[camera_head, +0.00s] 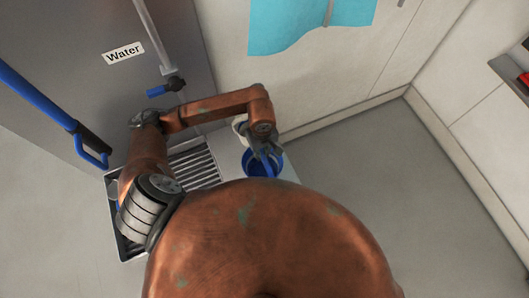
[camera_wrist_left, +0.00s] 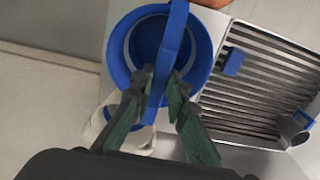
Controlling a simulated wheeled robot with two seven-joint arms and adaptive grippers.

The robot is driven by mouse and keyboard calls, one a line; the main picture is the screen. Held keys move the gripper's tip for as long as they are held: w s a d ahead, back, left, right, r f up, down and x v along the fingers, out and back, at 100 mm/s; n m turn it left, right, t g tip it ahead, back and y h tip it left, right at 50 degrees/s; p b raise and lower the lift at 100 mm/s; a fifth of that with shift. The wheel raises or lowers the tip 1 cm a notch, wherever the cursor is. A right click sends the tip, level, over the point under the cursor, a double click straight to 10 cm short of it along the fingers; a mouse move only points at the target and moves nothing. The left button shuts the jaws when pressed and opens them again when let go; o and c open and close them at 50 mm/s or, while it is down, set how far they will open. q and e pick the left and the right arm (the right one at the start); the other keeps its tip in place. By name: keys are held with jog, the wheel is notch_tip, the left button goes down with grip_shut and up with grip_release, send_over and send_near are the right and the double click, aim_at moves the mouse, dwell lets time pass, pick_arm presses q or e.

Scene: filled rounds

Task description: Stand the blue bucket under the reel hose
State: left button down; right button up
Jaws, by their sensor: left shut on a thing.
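The blue bucket (camera_head: 277,160) is at the right end of the ledge in the head view, beside the slatted grate. The wrist view shows the bucket (camera_wrist_left: 203,52) from above, with its handle (camera_wrist_left: 166,75) raised between the green fingertips. My left gripper (camera_head: 263,148) is shut on this handle; the wrist view shows the gripper (camera_wrist_left: 160,92) too. I cannot tell whether the bucket's base touches the ledge. A blue hose (camera_head: 38,95) with a black grip and blue loop hangs at the left, apart from the bucket; its reel is not visible. My right gripper is not in view.
The slatted grate (camera_wrist_left: 255,105) lies beside the bucket. A pipe with a blue-ended tap (camera_head: 165,88) comes down the grey panel marked Water (camera_head: 123,53). A cream item (camera_wrist_left: 140,142) sits close to the bucket. Floor (camera_head: 370,170) at right is clear.

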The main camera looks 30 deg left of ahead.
pick_arm(q)
jog(key=w+f+p, duration=0.1)
jog(key=w+f, duration=0.2)
jog(key=f, duration=0.3)
jog(key=shift+a+f, duration=0.2)
jog(key=shift+f, duration=0.1)
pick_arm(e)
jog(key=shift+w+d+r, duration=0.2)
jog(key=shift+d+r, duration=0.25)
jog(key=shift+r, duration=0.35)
pick_arm(q)
jog(key=shift+f, duration=0.2)
jog(key=c, duration=1.9)
grip_release()
jog(key=shift+c, duration=0.2)
jog(key=shift+o, duration=0.2)
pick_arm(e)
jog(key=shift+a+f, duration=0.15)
pick_arm(q)
jog(key=shift+r, duration=0.1)
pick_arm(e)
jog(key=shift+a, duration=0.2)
